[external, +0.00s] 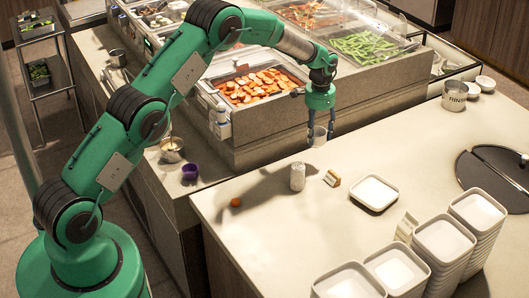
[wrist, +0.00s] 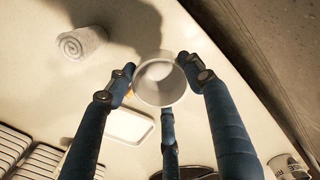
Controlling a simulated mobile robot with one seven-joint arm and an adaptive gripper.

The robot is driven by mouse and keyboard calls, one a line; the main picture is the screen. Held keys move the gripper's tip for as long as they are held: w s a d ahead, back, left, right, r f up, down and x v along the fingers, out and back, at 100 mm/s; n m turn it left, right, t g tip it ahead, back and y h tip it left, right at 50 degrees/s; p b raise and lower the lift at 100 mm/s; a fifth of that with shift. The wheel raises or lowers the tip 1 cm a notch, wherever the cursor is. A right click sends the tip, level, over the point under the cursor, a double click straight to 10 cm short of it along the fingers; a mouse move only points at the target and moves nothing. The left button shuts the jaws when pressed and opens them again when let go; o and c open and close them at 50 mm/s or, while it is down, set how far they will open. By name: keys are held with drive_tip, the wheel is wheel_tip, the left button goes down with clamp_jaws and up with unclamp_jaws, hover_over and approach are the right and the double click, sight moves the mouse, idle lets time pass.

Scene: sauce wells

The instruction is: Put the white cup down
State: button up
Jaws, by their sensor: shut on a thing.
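The white cup (external: 318,136) is small and pale and hangs between my fingertips at the lower end of my arm. In the wrist view the cup (wrist: 158,92) shows its round rim and inside, with my blue fingers around it. My gripper (external: 320,124) is shut on the cup, near the counter's back edge and the food wells. The cup appears to be above the pale counter (external: 350,150); its exact height is hard to tell. Part of its side is hidden by the fingers.
A rolled white towel (external: 297,177), a small brown-and-white block (external: 331,179) and a white square dish (external: 374,193) lie on the counter. Stacked white bowls (external: 444,240) fill its front. A dark round plate (external: 495,178) is at right. Clear counter lies right of the cup.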

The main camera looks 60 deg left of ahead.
sight(316, 146)
drive_tip(key=shift+f, duration=2.85)
drive_tip(key=shift+f, duration=0.1)
drive_tip(key=shift+f, duration=1.8)
drive_tip(key=shift+f, duration=0.1)
drive_tip(key=o, duration=1.2)
wheel_tip(316, 146, up, 12)
drive_tip(key=shift+r, duration=0.15)
